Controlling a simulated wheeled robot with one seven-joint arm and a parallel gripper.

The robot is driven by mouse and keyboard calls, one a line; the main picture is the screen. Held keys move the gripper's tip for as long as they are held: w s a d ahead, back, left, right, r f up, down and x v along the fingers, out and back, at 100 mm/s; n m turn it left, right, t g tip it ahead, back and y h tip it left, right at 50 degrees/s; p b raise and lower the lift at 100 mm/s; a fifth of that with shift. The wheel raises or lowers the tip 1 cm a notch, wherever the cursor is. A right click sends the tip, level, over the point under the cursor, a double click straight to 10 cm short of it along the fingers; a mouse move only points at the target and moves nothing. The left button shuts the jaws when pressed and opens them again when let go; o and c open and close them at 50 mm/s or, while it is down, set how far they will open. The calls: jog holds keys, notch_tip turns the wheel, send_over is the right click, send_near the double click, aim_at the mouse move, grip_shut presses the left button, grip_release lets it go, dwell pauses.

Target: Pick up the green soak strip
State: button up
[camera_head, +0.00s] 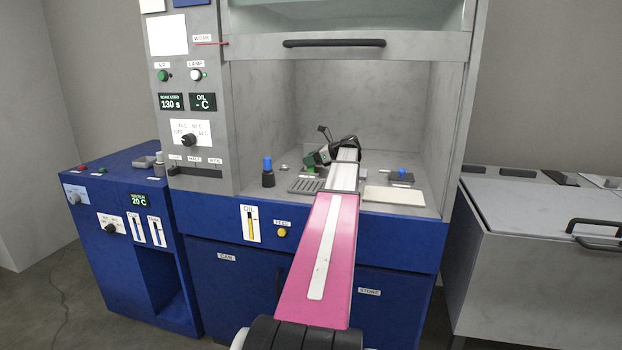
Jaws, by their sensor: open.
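A small green piece (310,169) shows just below and left of my gripper, on the cabinet floor behind the slotted grate. It may be the green soak strip, but it is too small and too covered by the gripper to be sure. My gripper (318,156) is open at the end of my pink and white arm, inside the fume cabinet. It looks close to the green piece, but whether they touch cannot be told.
A slotted grate (305,186) lies at the cabinet's front, left of my arm. A blue-topped black holder (267,174) stands further left. A cream plate (394,196) and a blue-knobbed item (401,175) lie right. The raised sash (340,44) hangs above.

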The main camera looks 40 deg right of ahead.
grip_shut()
